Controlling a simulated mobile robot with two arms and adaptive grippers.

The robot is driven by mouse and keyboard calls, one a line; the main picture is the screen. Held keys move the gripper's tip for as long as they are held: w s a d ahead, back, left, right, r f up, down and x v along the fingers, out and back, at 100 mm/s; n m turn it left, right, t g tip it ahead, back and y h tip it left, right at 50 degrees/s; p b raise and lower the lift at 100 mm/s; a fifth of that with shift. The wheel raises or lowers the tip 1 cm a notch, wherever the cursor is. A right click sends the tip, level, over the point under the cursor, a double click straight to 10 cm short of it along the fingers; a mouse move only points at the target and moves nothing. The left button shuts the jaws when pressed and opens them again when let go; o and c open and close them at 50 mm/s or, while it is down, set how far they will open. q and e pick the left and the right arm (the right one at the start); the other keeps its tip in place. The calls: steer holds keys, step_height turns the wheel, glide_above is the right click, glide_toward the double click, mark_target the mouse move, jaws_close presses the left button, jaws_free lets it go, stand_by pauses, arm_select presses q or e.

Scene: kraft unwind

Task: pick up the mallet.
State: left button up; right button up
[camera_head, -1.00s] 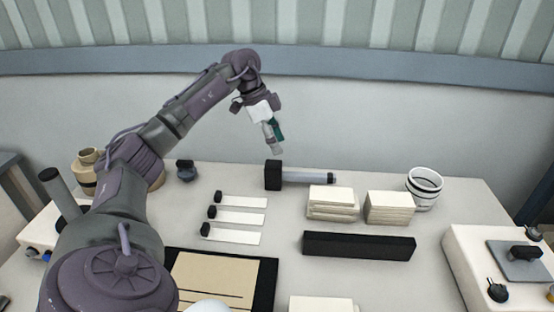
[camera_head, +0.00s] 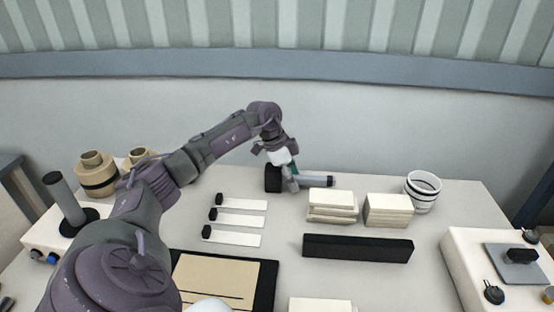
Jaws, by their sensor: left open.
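The mallet lies on its side at the back middle of the table. Its black head (camera_head: 272,179) is to the left and its grey handle (camera_head: 317,181) points right, ending in a dark tip. My left gripper (camera_head: 292,186) is open and has its fingers down at the mallet, over the handle close to the head. The fingers hide part of the handle, and I cannot tell whether they touch it.
Two cream stacks (camera_head: 332,206) (camera_head: 389,210) stand right of the mallet, with a long black bar (camera_head: 358,247) in front. White strips with black ends (camera_head: 236,221) lie front left. A white ringed cup (camera_head: 422,191) stands at the back right. Tan rolls (camera_head: 96,178) stand far left.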

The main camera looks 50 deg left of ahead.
arm_select(q)
steer(key=shift+r, duration=0.1)
jaws_close()
steer(key=shift+r, duration=0.1)
stand_by(0.3)
